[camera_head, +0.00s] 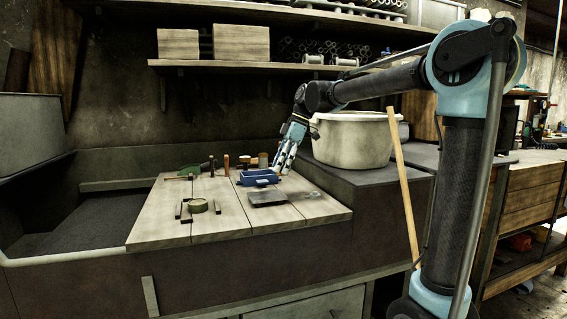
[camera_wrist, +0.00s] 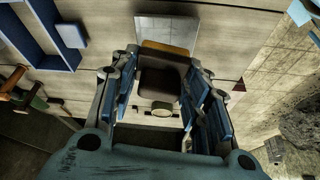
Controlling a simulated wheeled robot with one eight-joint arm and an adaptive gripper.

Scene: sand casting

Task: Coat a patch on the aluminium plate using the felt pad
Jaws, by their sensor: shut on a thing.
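The aluminium plate (camera_head: 268,197) lies flat on the pale plank worktop, near its right front part. In the wrist view the plate (camera_wrist: 168,27) shows as a light grey square at the top, partly covered by the held pad. My gripper (camera_head: 285,166) hangs tilted above the worktop, behind and right of the plate. In the wrist view my gripper (camera_wrist: 161,75) is shut on the felt pad (camera_wrist: 166,49), a dark block with a tan-brown edge between the blue-lined fingers. Whether the pad touches the plate cannot be told.
A blue tray (camera_head: 258,178) stands just behind the plate. Several small tools stand along the back. A large pale pot (camera_head: 352,140) stands right of my gripper. The front planks are mostly clear.

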